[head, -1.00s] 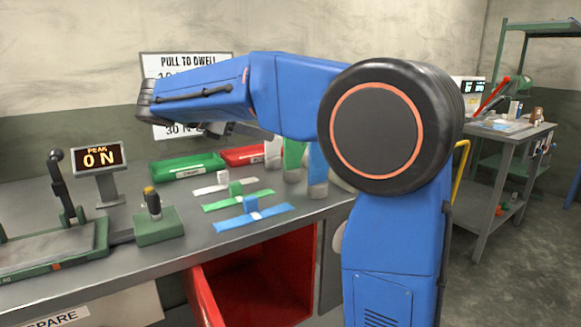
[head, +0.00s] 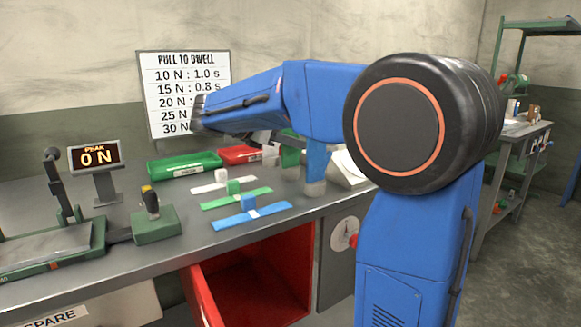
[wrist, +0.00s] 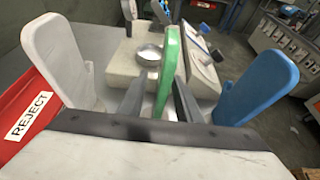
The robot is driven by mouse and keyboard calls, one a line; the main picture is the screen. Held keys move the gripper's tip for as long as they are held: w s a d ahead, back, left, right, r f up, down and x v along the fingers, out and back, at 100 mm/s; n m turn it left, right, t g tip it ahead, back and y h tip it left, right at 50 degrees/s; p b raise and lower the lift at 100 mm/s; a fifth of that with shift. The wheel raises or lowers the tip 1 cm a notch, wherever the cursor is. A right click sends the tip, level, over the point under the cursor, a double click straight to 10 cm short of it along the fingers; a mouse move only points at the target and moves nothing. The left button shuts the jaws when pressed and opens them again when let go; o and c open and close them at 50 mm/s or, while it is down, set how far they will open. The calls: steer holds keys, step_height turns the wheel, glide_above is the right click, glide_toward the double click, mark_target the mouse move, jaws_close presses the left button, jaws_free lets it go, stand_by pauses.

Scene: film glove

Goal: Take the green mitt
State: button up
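The green mitt (wrist: 170,62) stands upright in the middle of the wrist view, edge-on to the camera. The dark fingers of my gripper (wrist: 160,103) are on either side of its lower part, with a visible gap on the left. The right finger is close to it; I cannot tell if it touches. A white mitt (wrist: 58,60) stands to the left and a blue mitt (wrist: 258,88) to the right, both outside the fingers. In the head view the green mitt (head: 290,156) is partly hidden behind my arm, and my gripper is not clearly visible.
The red reject tray (wrist: 35,112) lies close on the left of the wrist view. A pale block with a round metal dish (wrist: 149,52) is beyond the green mitt. Flat white, green and blue strips (head: 236,202) lie on the bench. A red drawer (head: 255,285) hangs open below.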

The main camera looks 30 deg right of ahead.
steer(key=shift+x, duration=1.5)
jaws_close()
